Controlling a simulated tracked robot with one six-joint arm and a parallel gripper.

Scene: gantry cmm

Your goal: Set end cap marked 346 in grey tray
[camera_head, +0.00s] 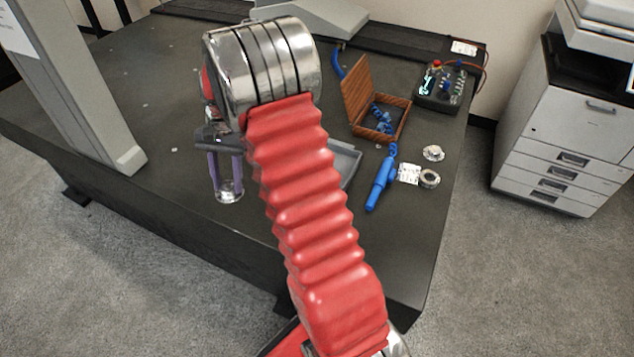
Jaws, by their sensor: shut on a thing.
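My gripper (227,186) points down at the left of my red arm, over the dark table. It is shut on a small shiny silver part (229,196), which looks like an end cap; no number on it is legible. The grey tray (347,160) lies on the table behind my arm; only its right part shows, and the arm hides the rest. My gripper is to the left of the visible part of the tray. I cannot tell whether the held part touches the table.
Right of the tray are a blue tool (380,186), a white label (409,173), a metal ring (429,179) and a silver flanged part (433,153). Behind stand an open wooden box (388,115) and a black control box (440,86). A grey gantry column (75,90) rises at left.

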